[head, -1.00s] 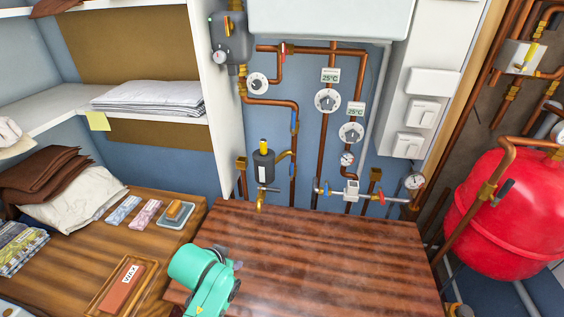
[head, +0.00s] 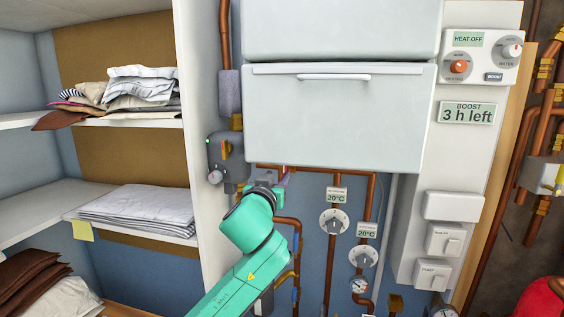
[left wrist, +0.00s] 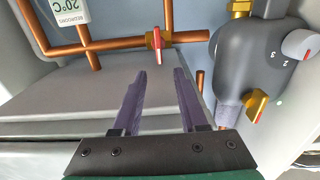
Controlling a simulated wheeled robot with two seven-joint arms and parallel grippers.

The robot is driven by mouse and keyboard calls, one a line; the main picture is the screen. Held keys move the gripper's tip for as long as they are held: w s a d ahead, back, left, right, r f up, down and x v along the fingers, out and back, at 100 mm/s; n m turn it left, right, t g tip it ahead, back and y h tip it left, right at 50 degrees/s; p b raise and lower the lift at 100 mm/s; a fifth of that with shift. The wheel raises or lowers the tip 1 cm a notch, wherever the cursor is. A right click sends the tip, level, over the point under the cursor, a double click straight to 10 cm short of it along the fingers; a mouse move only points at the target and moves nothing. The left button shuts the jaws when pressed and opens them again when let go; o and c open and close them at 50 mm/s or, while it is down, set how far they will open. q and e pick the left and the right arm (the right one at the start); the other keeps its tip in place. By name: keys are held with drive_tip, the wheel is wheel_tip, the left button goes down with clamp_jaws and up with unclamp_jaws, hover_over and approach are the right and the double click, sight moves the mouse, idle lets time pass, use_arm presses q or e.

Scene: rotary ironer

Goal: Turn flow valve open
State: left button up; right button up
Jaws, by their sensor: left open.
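A valve with a red lever (left wrist: 157,42) sits on a horizontal copper pipe in the left wrist view. Its lever lies across that pipe. I cannot tell from a label whether this is the flow valve. My left gripper (left wrist: 160,75) is open, with its two purple fingers pointing toward the valve. The lever is beyond the fingertips, roughly in line with the gap, and nothing is between the fingers. In the head view, my left gripper (head: 284,178) is under the white cabinet, and the wrist and fingers hide the valve. My right gripper is in neither view.
A grey pump unit (left wrist: 255,45) with a yellow lever (left wrist: 257,105) stands close beside the valve. The white cabinet (head: 340,115) hangs just above. Dials (head: 334,221) and copper pipes are to the right. Shelves with folded linen (head: 138,210) are at the left.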

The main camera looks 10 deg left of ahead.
sight(284, 169)
use_arm(q)
drive_tip(key=w+p, duration=0.2)
drive_tip(key=w, duration=0.5)
drive_tip(key=shift+f, duration=0.2)
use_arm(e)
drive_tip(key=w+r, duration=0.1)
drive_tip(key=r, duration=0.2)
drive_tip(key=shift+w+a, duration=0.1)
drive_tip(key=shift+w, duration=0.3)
use_arm(q)
drive_tip(key=shift+s, duration=0.1)
clamp_jaws()
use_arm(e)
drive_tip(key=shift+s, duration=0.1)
